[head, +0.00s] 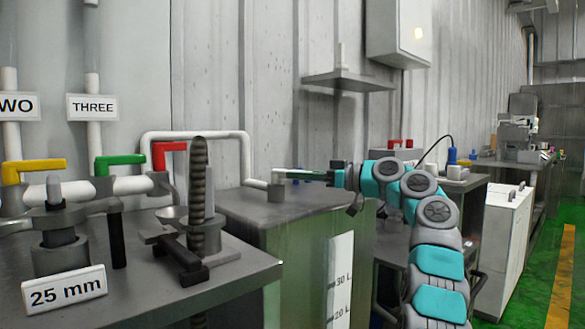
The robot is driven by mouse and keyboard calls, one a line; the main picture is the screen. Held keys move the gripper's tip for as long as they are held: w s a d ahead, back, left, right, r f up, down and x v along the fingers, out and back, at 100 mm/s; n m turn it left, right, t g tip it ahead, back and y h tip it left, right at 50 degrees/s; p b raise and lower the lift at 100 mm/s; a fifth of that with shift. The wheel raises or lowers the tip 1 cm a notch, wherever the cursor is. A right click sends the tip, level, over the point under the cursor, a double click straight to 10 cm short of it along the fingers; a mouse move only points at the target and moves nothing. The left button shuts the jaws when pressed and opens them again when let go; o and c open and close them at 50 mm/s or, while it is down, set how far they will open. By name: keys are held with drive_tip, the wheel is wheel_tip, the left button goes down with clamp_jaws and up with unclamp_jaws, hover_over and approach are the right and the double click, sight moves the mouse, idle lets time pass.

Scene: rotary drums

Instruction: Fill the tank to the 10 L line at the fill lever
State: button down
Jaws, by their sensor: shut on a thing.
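The tank (320,225) is a grey-green box with a dark top, right of the workbench. Its white scale (341,262) shows marks at 30 L and 20 L; the lower part, with any 10 L line, is out of frame. I cannot make out a liquid level. On the tank top a thin, green-edged fill lever (295,174) lies roughly level above a short grey valve body (276,192), at the end of a white pipe (246,160). My gripper (326,177) comes from the right and is shut on the lever's right end; its fingertips are small and hard to make out.
Yellow (35,166), green (122,160) and red (168,149) valve handles sit on pipes at left. A workbench (130,275) carries clamps and a "25 mm" sign (64,290). A wall shelf (348,82) hangs above. A white cabinet (500,245) stands at right; green floor is clear beyond.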

drive_tip(key=shift+w+d+r+n+g+p, duration=0.25)
drive_tip(key=shift+g+p, duration=0.25)
drive_tip(key=shift+p, duration=0.45)
drive_tip(key=shift+w+a+f+n+g+p, duration=0.1)
drive_tip(key=shift+f+n+g+p, duration=0.15)
drive_tip(key=shift+p, duration=0.25)
drive_tip(key=c, duration=0.7)
unclamp_jaws()
drive_tip(key=shift+b+v, duration=0.35)
drive_tip(key=shift+v, duration=3.6)
drive_tip(key=shift+f, duration=0.1)
drive_tip(key=shift+c, duration=0.2)
